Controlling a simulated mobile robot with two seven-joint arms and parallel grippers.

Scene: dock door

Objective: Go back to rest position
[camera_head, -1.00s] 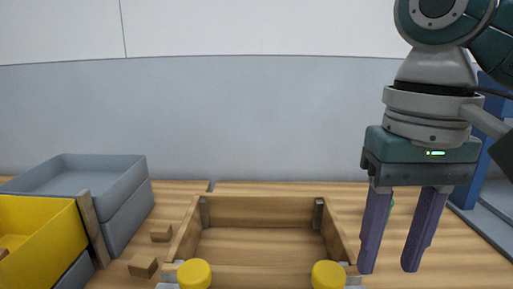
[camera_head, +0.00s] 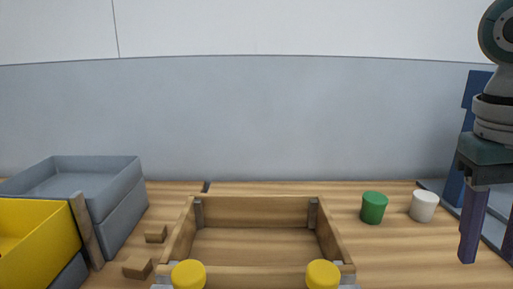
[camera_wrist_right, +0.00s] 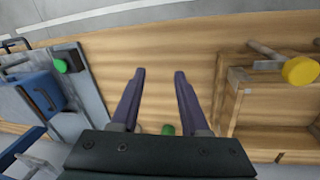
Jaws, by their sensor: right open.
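My right gripper (camera_head: 488,240) is at the right edge of the head view, partly cut off by the frame. Its two purple fingers point down and stand apart with nothing between them. The same gripper (camera_wrist_right: 160,75) shows open and empty over bare wood in the right wrist view. My left gripper is not in the frames.
A wooden tray (camera_head: 255,203) with yellow knobs (camera_head: 188,275) stands in the middle. A green cup (camera_head: 373,208) and a white cup (camera_head: 424,206) stand right of it. A yellow bin (camera_head: 38,240) and grey bins (camera_head: 120,195) are at left. A blue frame (camera_head: 468,130) stands at right.

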